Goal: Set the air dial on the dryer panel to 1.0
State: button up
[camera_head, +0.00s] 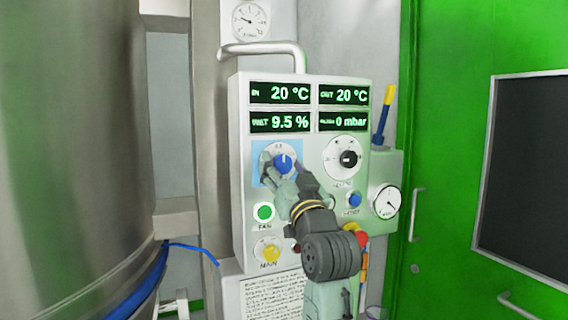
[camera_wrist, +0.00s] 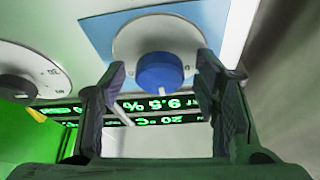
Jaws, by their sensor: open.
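The air dial is a blue knob (camera_head: 283,162) on a white round scale, set on a light blue square of the dryer panel (camera_head: 240,190). A pale mark on the knob points roughly up in the head view; the scale figures are too small to read surely. My gripper (camera_head: 284,173) is open in front of the knob and hides the lower part of the scale. In the wrist view, which is upside down, the blue knob (camera_wrist: 160,72) lies between the spread fingertips of my gripper (camera_wrist: 161,76), with gaps at both sides.
A black-knobbed dial (camera_head: 348,158) sits to the right, with a blue button (camera_head: 354,199) below it. A green FAN button (camera_head: 264,212) and yellow MAIN knob (camera_head: 270,252) are lower left. Lit displays (camera_head: 280,94) are above. A steel vessel (camera_head: 75,150) stands left, a green door (camera_head: 450,150) right.

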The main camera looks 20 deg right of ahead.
jog(key=shift+c, duration=0.3)
jog(key=c, duration=1.1)
